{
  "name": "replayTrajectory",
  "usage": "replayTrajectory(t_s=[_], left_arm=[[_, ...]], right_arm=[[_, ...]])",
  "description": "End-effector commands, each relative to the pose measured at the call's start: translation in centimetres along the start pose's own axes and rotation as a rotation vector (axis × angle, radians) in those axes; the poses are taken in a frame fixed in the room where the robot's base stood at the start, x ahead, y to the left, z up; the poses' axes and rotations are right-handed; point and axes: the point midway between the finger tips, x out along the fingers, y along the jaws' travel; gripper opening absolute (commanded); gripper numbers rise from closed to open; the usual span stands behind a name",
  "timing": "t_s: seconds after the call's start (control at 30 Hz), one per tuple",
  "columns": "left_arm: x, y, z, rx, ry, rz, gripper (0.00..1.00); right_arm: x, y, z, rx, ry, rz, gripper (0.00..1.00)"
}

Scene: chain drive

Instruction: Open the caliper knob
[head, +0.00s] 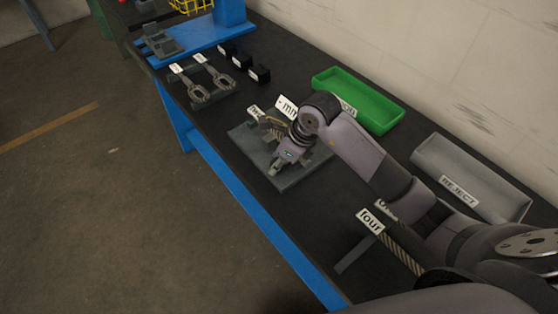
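A grey plate (238,131) lies on the dark bench top, with a small tilted label and a white "- mm" label (287,107) beside it. A striped, brownish part (271,122) shows on the plate, next to my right gripper (283,163). My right arm comes in from the lower right and the gripper points down over the plate. The gripper is small and seen from above, so I cannot tell its opening or any contact. I cannot make out a caliper knob; the arm and gripper cover part of the plate. My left gripper is not in view.
A green tray (333,83) and a grey "REJECT" tray (436,151) stand along the wall. Labelled ring-ended parts (198,92) and several black blocks (243,62) lie farther back. A "four" label (371,221) marks a chain-like strip, partly under my arm. The bench has a blue front edge (245,203).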

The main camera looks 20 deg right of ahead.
Motion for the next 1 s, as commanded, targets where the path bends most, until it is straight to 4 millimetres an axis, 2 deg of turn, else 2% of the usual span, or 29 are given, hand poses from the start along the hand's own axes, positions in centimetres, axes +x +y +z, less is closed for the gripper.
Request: replayTrajectory(t_s=[0.27,0.7,1.0], left_arm=[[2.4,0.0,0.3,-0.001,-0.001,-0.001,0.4],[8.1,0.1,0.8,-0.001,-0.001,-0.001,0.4],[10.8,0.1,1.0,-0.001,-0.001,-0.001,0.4]], right_arm=[[0.3,-0.3,-0.1,-0.135,0.0,0.051,0.04],[0.5,-0.5,0.0,-0.497,-0.001,0.201,0.04],[0.3,-0.5,0.1,-0.694,-0.003,0.285,0.04]])
